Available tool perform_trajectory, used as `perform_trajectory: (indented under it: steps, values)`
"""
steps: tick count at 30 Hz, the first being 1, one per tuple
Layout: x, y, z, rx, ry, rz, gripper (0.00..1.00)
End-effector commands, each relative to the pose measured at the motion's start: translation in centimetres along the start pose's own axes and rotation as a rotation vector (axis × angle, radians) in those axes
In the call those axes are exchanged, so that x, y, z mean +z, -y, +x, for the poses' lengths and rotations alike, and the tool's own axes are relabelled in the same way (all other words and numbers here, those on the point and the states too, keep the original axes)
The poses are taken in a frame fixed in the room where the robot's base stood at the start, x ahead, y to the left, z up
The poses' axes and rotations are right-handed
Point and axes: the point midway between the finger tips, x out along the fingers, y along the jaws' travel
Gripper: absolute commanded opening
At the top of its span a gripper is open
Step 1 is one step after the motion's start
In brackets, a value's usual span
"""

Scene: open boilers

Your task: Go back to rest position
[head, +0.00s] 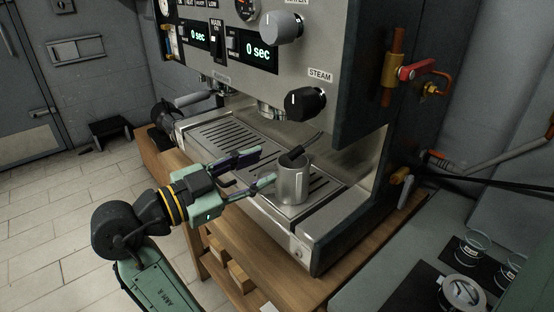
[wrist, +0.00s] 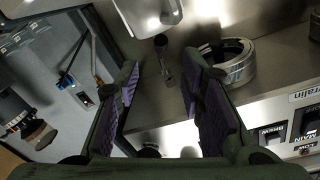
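My gripper (head: 266,166) is open in front of the espresso machine (head: 280,60), left of a metal pitcher (head: 291,186). The pitcher stands upright on the drip tray (head: 222,140), with a dark steam wand end (head: 291,156) at its mouth. One fingertip appears close to the pitcher's side; I cannot tell whether they touch. In the wrist view, my gripper (wrist: 158,72) has its two purple-padded fingers spread apart with nothing held between them. A bright metal shape is cut off at the top there.
A black steam knob (head: 305,103) and a grey knob (head: 283,27) stick out from the machine. A black-handled portafilter (head: 166,115) juts out at its left. Glasses (head: 473,248) stand on the right counter. The tiled floor (head: 60,200) at left is clear.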

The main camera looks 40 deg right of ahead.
Motion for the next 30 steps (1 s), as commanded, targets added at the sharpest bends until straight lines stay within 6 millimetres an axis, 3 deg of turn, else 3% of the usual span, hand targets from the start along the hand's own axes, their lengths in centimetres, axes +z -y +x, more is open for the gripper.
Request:
perform_trajectory:
  steps: [6, 23, 26, 29, 30]
  values:
    - [0.0, 0.0, -1.7, -0.002, 0.0, -0.001, 0.35]
    - [0.0, 0.0, -1.8, -0.001, -0.001, -0.001, 0.35]
    - [0.0, 2.2, -3.1, -0.1, 0.008, -0.019, 0.35]
    - [-0.1, 6.4, -6.3, -0.301, 0.019, -0.051, 0.35]
    - [-0.3, 8.4, -8.3, -0.405, 0.019, -0.061, 0.35]
